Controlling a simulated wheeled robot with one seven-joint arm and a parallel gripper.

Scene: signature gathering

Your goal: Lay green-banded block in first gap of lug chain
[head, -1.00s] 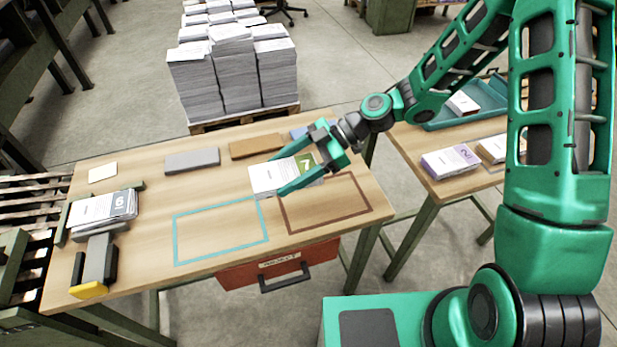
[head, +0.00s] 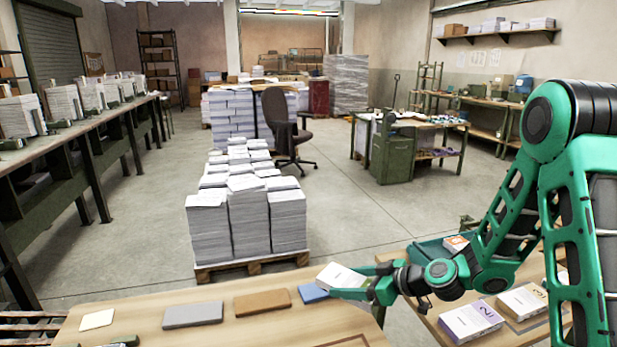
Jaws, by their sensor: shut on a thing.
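My gripper (head: 366,284) is shut on a white paper block (head: 338,277) and holds it tilted over the right part of the near wooden table. The block's green band with a 7 shows in the earlier frame; in this view I cannot make it out. Only a small part of the slatted machine with the lug chain (head: 28,328) shows at the lower left corner, far from my gripper. Its gaps are below the picture.
The near table (head: 140,312) bears a cream, a grey (head: 193,314), a brown (head: 262,302) and a blue pad (head: 312,293) along its far edge. A pallet of paper stacks (head: 246,220) stands behind it. A side table at right holds purple-banded (head: 470,320) and other blocks.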

